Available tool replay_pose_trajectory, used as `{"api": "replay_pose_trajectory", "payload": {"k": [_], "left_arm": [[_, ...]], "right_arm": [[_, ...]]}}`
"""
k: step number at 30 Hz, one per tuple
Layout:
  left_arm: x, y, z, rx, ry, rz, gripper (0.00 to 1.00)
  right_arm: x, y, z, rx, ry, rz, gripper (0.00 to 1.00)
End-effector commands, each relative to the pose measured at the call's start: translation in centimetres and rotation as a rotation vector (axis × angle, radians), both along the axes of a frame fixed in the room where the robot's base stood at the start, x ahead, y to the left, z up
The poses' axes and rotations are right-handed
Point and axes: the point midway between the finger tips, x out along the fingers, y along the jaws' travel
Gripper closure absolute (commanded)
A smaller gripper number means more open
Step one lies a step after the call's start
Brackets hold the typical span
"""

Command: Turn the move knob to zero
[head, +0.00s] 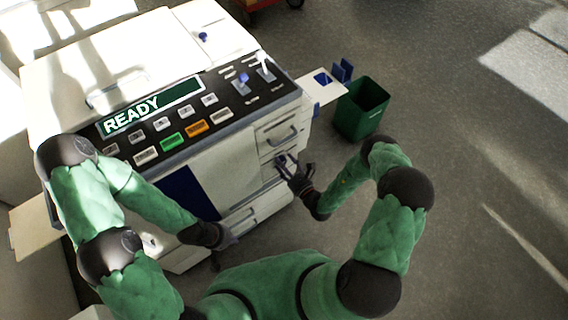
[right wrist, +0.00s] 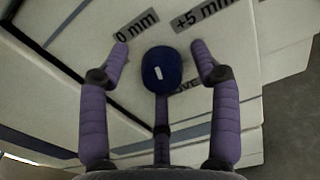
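The move knob (right wrist: 161,68) is a dark blue round knob with a short white mark, on the pale front of the machine (head: 225,165). In the right wrist view the "0 mm" label (right wrist: 136,27) is up and left of it, and the "+5 mm" label (right wrist: 207,15) up and right. The mark runs nearly upright in the picture, leaning slightly left. My right gripper (right wrist: 160,48) is open, its purple fingers around the knob with visible gaps at the sides. In the head view my right gripper (head: 286,160) is at the machine's front. My left gripper (head: 229,240) hangs low, too small to read.
The machine's top panel has a "READY" display (head: 150,106), several buttons and switches. A drawer handle (head: 283,136) is just above my right gripper. A green bin (head: 361,108) stands right of the machine. The floor at right is clear.

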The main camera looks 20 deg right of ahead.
Motion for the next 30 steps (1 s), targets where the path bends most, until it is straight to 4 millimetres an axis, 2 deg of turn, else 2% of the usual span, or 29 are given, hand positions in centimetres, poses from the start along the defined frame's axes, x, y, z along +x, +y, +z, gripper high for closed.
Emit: {"api": "replay_pose_trajectory", "payload": {"k": [1,5,6,11,22,30], "left_arm": [[0.0,0.0,0.0,0.0,0.0,0.0,1.0],[0.0,0.0,0.0,0.0,0.0,0.0,1.0],[0.0,0.0,0.0,0.0,0.0,0.0,1.0],[0.0,0.0,0.2,0.0,0.0,0.0,1.0],[0.0,0.0,1.8,0.0,0.0,0.0,1.0],[0.0,0.0,1.7,0.0,0.0,0.0,1.0]], "right_arm": [[0.0,0.0,0.0,0.0,0.0,0.0,0.51],[0.0,0.0,0.0,0.0,-0.001,0.0,0.87],[0.0,0.0,0.0,-0.001,-0.001,0.0,0.91],[0.1,-0.1,0.1,-0.013,-0.008,0.0,0.91],[0.1,0.0,0.4,-0.251,-0.101,-0.002,0.91],[0.2,-0.1,0.4,-0.275,-0.113,-0.002,0.91]]}}
